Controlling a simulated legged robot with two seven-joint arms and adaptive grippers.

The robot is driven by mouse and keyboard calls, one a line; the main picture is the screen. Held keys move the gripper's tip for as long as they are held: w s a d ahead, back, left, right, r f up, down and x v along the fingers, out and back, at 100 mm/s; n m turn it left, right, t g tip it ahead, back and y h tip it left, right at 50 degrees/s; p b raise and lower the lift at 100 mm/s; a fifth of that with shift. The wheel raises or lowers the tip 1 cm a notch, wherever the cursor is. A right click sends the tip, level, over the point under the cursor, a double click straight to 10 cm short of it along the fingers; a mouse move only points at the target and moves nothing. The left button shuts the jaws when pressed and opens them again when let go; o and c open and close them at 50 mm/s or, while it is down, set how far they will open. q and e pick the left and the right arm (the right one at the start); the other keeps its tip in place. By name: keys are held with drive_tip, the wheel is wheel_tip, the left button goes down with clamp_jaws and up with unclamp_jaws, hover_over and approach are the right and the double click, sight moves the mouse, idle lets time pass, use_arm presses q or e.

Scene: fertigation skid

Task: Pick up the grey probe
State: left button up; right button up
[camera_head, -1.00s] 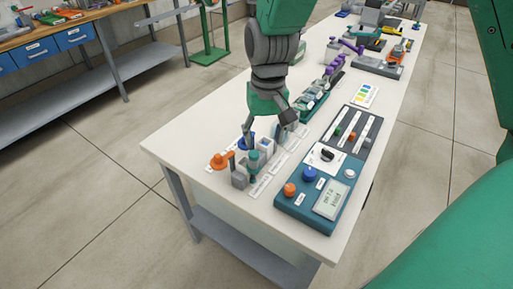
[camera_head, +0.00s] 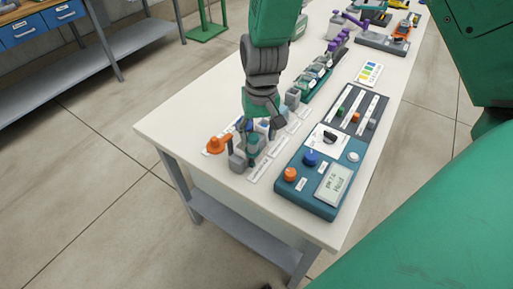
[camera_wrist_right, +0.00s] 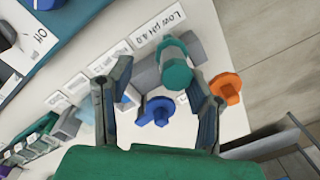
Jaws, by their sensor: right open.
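A row of small pieces stands at the near left end of the white table (camera_head: 165,128). In the wrist view a grey rounded body (camera_wrist_right: 148,76) lies behind a teal-capped cylinder (camera_wrist_right: 176,66); I cannot tell for sure whether this grey body is the probe. In the head view a grey block (camera_head: 237,163) stands beside the teal piece. My right gripper (camera_head: 258,142) is over this row, pointing down. In the wrist view its two fingers (camera_wrist_right: 160,85) are apart, on either side of the teal and grey pieces, with no grip visible. My left gripper is not in view.
A blue knobbed piece (camera_wrist_right: 156,110) and an orange one (camera_wrist_right: 226,88) stand close to the fingers. A teal control box (camera_head: 312,185) with knobs and a display is to the right. A rack of small vials (camera_head: 316,75) is behind. The table's left corner is clear.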

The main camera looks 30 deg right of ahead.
sight(253, 145)
drive_tip(key=a+f, duration=0.2)
drive_tip(key=f, duration=0.1)
drive_tip(key=shift+w, duration=0.15)
drive_tip(key=shift+a, duration=0.4)
drive_tip(key=shift+d, duration=0.3)
drive_tip(key=c, duration=0.8)
drive_tip(key=shift+d, duration=0.35)
clamp_jaws()
drive_tip(key=shift+d+f, duration=0.1)
drive_tip(key=shift+d, duration=0.2)
drive_tip(key=shift+s+a, duration=0.2)
drive_tip(key=shift+a, duration=0.2)
drive_tip(key=shift+a+r+p, duration=0.1)
drive_tip(key=shift+r+p, duration=0.2)
drive_tip(key=shift+r, duration=0.1)
drive_tip(key=r+p, duration=0.6)
drive_tip(key=shift+d+r+p, duration=0.3)
drive_tip(key=shift+d+p, duration=0.05)
drive_tip(key=shift+p, duration=0.05)
use_arm(q)
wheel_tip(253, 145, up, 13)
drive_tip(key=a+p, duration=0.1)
drive_tip(key=p, duration=0.5)
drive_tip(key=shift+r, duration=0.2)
use_arm(e)
drive_tip(key=s+a+r, duration=0.2)
drive_tip(key=s+a, duration=0.3)
drive_tip(key=a, duration=0.8)
drive_tip(key=shift+s, duration=0.2)
